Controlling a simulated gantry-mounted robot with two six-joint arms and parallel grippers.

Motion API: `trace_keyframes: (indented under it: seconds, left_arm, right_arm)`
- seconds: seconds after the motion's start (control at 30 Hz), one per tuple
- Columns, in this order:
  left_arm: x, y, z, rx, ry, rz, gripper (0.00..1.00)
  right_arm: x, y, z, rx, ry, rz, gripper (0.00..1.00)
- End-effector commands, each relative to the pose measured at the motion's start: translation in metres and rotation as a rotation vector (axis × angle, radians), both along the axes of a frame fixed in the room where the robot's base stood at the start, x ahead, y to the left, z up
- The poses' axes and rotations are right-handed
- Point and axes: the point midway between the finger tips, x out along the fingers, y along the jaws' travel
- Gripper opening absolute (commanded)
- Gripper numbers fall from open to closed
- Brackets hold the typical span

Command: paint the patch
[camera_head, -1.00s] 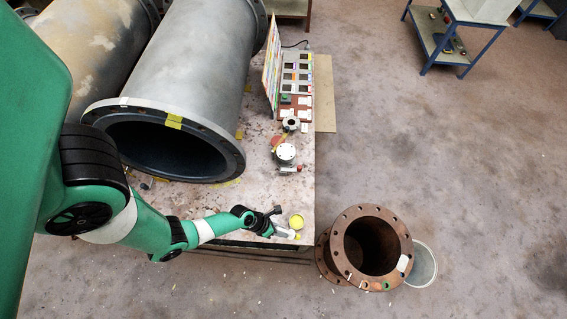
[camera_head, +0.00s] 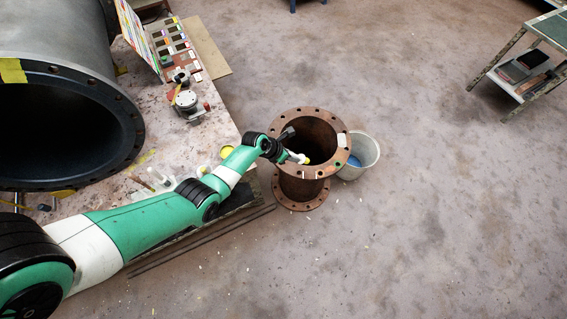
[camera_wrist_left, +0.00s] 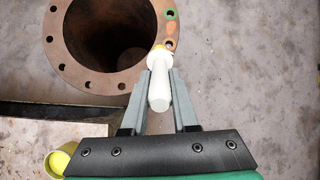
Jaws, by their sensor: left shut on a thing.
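My left gripper (camera_head: 287,150) is shut on a white-handled brush (camera_wrist_left: 158,88) with a yellowish tip. In the head view the brush's tip (camera_head: 306,160) is over the mouth of a rusty flanged pipe (camera_head: 300,188) standing on the floor. In the left wrist view the tip overlaps the flange's rim (camera_wrist_left: 88,72); I cannot tell whether it touches. An orange-brown patch (camera_wrist_left: 171,31) lies on the rim just beyond the tip, beside a green mark (camera_wrist_left: 170,13). A small pot of yellow paint (camera_wrist_left: 58,162) stands on the bench; it also shows in the head view (camera_head: 227,152). My right gripper is out of view.
A grey bucket (camera_head: 368,158) stands right of the rusty pipe. A large dark-lined pipe (camera_head: 70,95) lies on the bench (camera_head: 215,125), with a sample board (camera_head: 138,38) behind. A shelf cart (camera_head: 530,70) stands far right. Floor at right is clear.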

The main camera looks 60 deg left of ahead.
Motion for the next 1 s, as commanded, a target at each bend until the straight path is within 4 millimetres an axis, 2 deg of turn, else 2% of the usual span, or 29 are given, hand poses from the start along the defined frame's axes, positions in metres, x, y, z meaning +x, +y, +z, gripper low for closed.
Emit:
trace_keyframes:
  seconds: [0.03,0.27,0.6,0.7,1.0]
  left_arm:
    - [-0.001,-0.001,-0.006,0.008,-0.003,-0.001,0.00]
    - [-0.001,-0.001,-0.007,0.022,-0.010,0.001,0.00]
    - [-0.002,-0.001,-0.048,0.020,-0.009,0.001,0.00]
    - [-0.002,-0.001,-0.054,0.020,-0.010,0.001,0.00]
    - [-0.002,-0.001,-0.054,0.020,-0.010,0.001,0.00]
  right_arm:
    - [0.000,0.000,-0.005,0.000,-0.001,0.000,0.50]
    - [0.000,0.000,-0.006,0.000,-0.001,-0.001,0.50]
    - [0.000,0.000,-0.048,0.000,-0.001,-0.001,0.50]
    - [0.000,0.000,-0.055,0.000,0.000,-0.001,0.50]
    - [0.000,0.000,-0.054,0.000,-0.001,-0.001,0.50]
